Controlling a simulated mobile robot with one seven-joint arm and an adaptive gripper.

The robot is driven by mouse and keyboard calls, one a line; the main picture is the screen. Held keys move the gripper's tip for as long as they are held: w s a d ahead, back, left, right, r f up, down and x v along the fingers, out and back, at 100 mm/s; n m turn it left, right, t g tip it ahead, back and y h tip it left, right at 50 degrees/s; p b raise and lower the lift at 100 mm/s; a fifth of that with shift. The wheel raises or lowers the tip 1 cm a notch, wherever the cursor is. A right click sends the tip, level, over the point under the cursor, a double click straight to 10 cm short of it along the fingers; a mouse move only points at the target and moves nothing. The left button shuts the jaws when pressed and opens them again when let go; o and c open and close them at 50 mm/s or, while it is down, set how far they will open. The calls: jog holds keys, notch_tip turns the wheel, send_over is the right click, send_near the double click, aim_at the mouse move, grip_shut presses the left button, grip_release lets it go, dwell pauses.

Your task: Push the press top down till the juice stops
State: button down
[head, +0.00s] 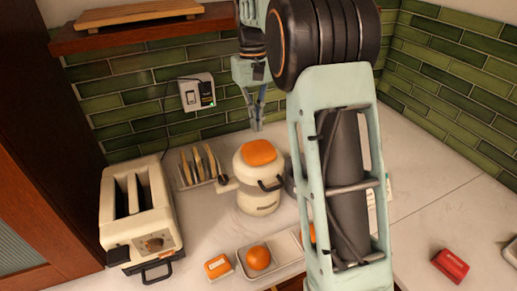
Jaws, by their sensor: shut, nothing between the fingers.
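The cream press (258,195) stands upright on the white counter, with its orange press top (259,152) on it and a dark handle at its right front. My gripper (257,126) points down, shut and empty. In the picture its tips show just above the far edge of the press top, with a small gap between them; I cannot tell the exact depth. The press's right side is partly close to my arm in the picture. No juice stream is visible.
A tray (245,268) with an orange (258,258) lies in front. A wooden shelf (140,32) hangs above. A red box (450,265) lies at right. My arm hides part of the counter.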

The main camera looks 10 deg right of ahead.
aim_at(258, 147)
jog(key=shift+s+f+b, duration=0.15)
jog(key=shift+f+b, duration=0.95)
jog(key=shift+f, duration=0.15)
jog(key=shift+s+f+b, duration=0.15)
jog(key=shift+f+b, duration=0.9)
jog(key=shift+f, duration=0.15)
jog(key=shift+f+b, duration=0.6)
jog(key=shift+f, duration=0.75)
jog(key=shift+w+r+p, duration=0.1)
jog(key=shift+r+p, duration=0.2)
jog(key=shift+p, duration=0.1)
jog(key=w+p, duration=0.1)
jog(key=w+r+p, duration=0.1)
jog(key=p, duration=0.1)
jog(key=shift+w+a, duration=0.1)
jog(key=shift+a, duration=0.1)
jog(key=shift+w+a+f+p, duration=0.1)
jog(key=shift+w+f+p, duration=0.05)
jog(key=shift+w+p, duration=0.2)
notch_tip(258, 147, up, 12)
jog(key=w, duration=0.1)
